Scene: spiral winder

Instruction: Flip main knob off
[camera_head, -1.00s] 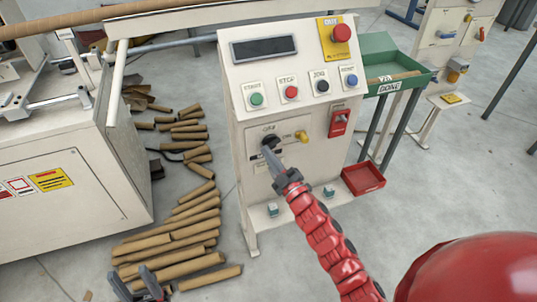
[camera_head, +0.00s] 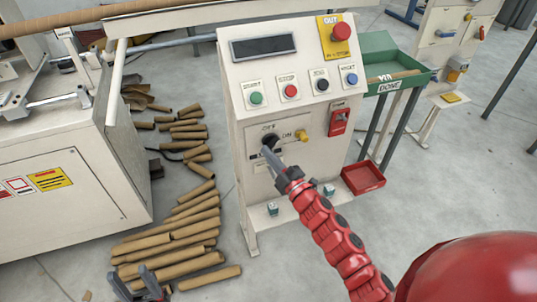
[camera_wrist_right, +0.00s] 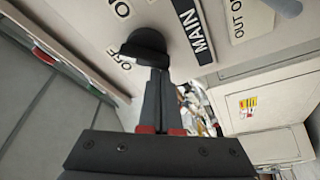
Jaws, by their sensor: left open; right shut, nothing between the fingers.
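The main knob (camera_head: 269,141) is a black rotary knob on the lower front of the cream control panel (camera_head: 290,165). In the right wrist view the knob (camera_wrist_right: 143,45) sits beside OFF and ON lettering and a black MAIN label (camera_wrist_right: 192,30), with its left end near OFF. My right gripper (camera_head: 266,151) is shut and empty, with its fingertips at the knob's lower side. In the right wrist view the fingertips (camera_wrist_right: 159,72) reach the knob's underside; I cannot tell whether they touch. My left gripper (camera_head: 138,287) is open and empty at the lower left, away from the panel.
A yellow knob (camera_head: 301,135) sits right of the main knob, and a red switch (camera_head: 339,121) is further right. Above are several push-buttons and a red emergency button (camera_head: 341,33). Cardboard tubes (camera_head: 180,238) litter the floor at left. A red tray (camera_head: 363,178) is at right.

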